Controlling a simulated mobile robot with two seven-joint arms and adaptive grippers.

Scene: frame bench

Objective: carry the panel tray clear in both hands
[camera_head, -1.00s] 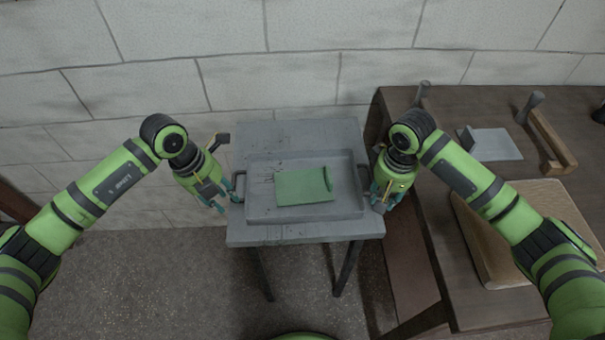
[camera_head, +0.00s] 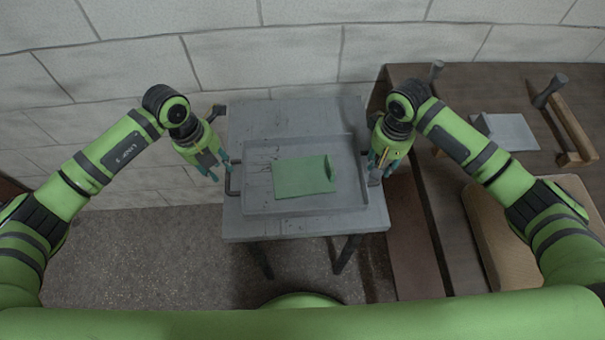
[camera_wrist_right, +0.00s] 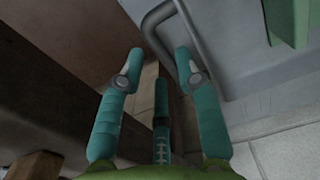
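The grey panel tray (camera_head: 258,200) lies flat on a small grey table, with a green panel (camera_head: 303,176) inside it. A bar handle stands out on its left (camera_head: 229,181) and on its right; the right one shows in the right wrist view (camera_wrist_right: 193,35). My left gripper (camera_head: 221,167) is open beside the left handle, its fingers parted and apparently not around the bar. My right gripper (camera_head: 383,168) is at the tray's right side. In the right wrist view its fingers (camera_wrist_right: 158,62) are spread and empty, with the handle just beyond the fingertips.
The small grey table (camera_head: 290,112) has bare surface behind the tray. A dark wooden bench (camera_head: 470,90) stands close on the right, bearing a grey block (camera_head: 508,131), a clamp-like tool (camera_head: 562,120) and a tan board (camera_head: 490,235). A white block wall (camera_head: 270,60) is behind.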

